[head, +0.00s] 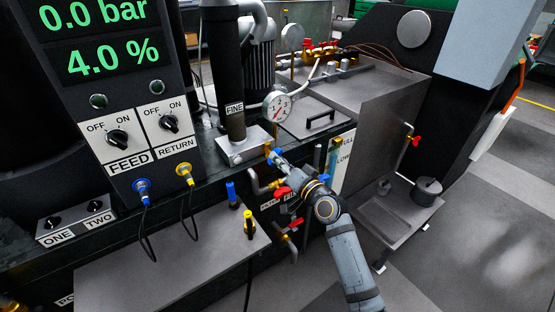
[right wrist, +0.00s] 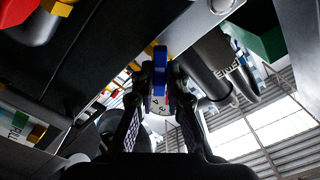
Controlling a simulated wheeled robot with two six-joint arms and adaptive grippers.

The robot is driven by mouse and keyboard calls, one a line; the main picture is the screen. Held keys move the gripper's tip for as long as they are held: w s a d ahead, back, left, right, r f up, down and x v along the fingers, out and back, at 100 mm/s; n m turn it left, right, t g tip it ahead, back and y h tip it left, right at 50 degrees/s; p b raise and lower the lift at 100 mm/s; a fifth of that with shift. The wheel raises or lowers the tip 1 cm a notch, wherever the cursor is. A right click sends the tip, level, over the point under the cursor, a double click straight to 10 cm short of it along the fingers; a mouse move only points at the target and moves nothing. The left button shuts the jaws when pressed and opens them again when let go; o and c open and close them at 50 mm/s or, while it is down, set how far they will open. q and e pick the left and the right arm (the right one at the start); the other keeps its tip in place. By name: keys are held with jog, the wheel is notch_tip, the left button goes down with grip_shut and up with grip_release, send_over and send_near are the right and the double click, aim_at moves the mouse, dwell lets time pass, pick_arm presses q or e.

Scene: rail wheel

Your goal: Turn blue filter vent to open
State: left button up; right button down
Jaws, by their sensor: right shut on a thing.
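The blue filter vent (head: 273,153) sits at the right end of the metal base block under the dark upright filter (head: 229,70) marked FINE, beside a brass fitting. In the right wrist view it is a narrow blue handle (right wrist: 160,68) between my fingertips. My right gripper (head: 278,158) reaches up to it from the lower right and is shut on it; the fingers hide part of the vent in the head view. The filter's label also shows at the right in the wrist view (right wrist: 228,62). My left gripper is not in view.
A pressure gauge (head: 277,106) stands just behind the vent. Red-handled valves (head: 296,223) lie below, close to my right arm. A control panel (head: 135,130) with FEED and RETURN switches stands at the left. A grey tank (head: 375,105) is at the right.

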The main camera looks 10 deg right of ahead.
jog(key=shift+f+n+b, duration=0.1)
jog(key=shift+n+b, duration=1.75)
jog(key=shift+n, duration=0.45)
jog(key=n+b, duration=0.3)
jog(key=shift+f+n, duration=0.1)
jog(key=shift+n, duration=0.3)
jog(key=c, duration=1.8)
grip_release()
jog(key=o, duration=0.6)
